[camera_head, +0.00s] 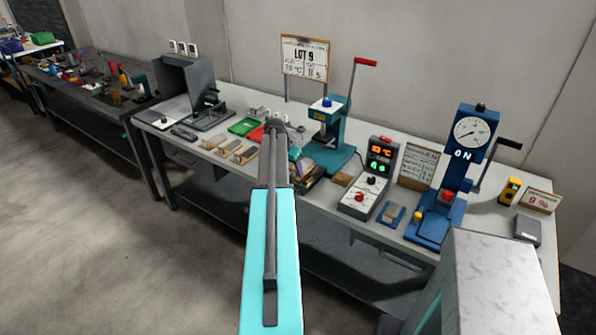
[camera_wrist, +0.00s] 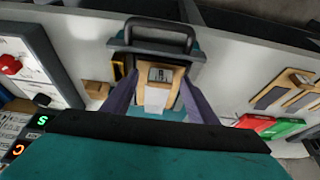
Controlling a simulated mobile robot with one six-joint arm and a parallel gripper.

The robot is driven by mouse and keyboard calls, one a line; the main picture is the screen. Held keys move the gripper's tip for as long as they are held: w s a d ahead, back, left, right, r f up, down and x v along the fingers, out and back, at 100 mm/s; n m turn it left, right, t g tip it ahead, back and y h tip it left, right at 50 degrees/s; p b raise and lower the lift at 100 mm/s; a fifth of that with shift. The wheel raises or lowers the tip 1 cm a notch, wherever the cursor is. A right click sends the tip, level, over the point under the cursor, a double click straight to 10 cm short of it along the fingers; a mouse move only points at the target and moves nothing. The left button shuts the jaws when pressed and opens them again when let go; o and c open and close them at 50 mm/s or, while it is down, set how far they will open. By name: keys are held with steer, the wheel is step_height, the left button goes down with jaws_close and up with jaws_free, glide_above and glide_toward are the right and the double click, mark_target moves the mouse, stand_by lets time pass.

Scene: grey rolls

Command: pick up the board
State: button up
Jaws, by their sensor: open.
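A tan wooden board (camera_wrist: 146,66) with a dark window and a pale label lies in a dark teal carrier (camera_wrist: 150,24) with a raised handle, in the wrist view. My gripper (camera_wrist: 158,102) is open, its two purple-grey fingers on either side of the board's near part. Nothing is clearly clamped, and I cannot tell whether the fingers touch the board. In the head view the carrier (camera_head: 309,183) stands near the bench's front edge, just right of my arm, which partly hides its contents.
A teal hand press (camera_head: 330,140) stands right behind the carrier. A control box (camera_head: 367,185) with lit displays and a blue gauge press (camera_head: 455,180) stand further right. Red and green trays (camera_head: 243,126) and small wooden boards (camera_head: 229,147) lie left.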

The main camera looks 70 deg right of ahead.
stand_by(0.3)
steer(key=c, duration=1.2)
steer(key=shift+o, duration=0.2)
steer(key=shift+r, duration=0.15)
steer(key=shift+r+b, duration=0.95)
steer(key=shift+r, duration=0.45)
steer(key=shift+s+a+r, duration=0.1)
steer(key=shift+a+r, duration=0.05)
steer(key=shift+a, duration=0.1)
steer(key=s+a+r+b, duration=0.1)
steer(key=s+a+b, duration=0.3)
steer(key=a, duration=1)
steer(key=s, duration=0.2)
steer(key=shift+s+r, duration=0.3)
steer(key=shift+s, duration=0.1)
